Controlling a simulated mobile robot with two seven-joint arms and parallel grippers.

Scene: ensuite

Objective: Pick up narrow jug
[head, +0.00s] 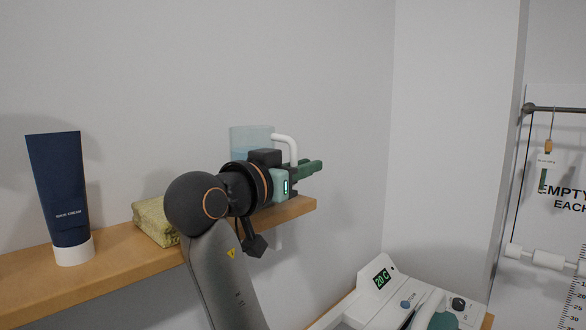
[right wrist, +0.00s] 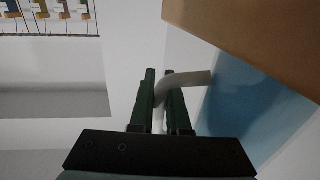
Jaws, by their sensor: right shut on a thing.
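The narrow jug (head: 250,138) has a see-through pale blue body and a white handle (head: 289,143). It is at the right end of the wooden shelf in the head view. My right arm and gripper hide most of its lower part, so I cannot tell if its base touches the shelf. My right gripper (head: 312,167) has green fingers at the handle. In the right wrist view the gripper (right wrist: 160,73) is shut on the white handle (right wrist: 190,79), with the blue jug body (right wrist: 240,105) to the right. My left gripper is not in view.
The wooden shelf (head: 115,250) runs along the wall. A dark blue tube (head: 58,190) with a white cap and a folded yellow-green cloth (head: 152,222) are on it. A white device with a green display (head: 382,278) is below right. A rail (head: 560,109) is at the far right.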

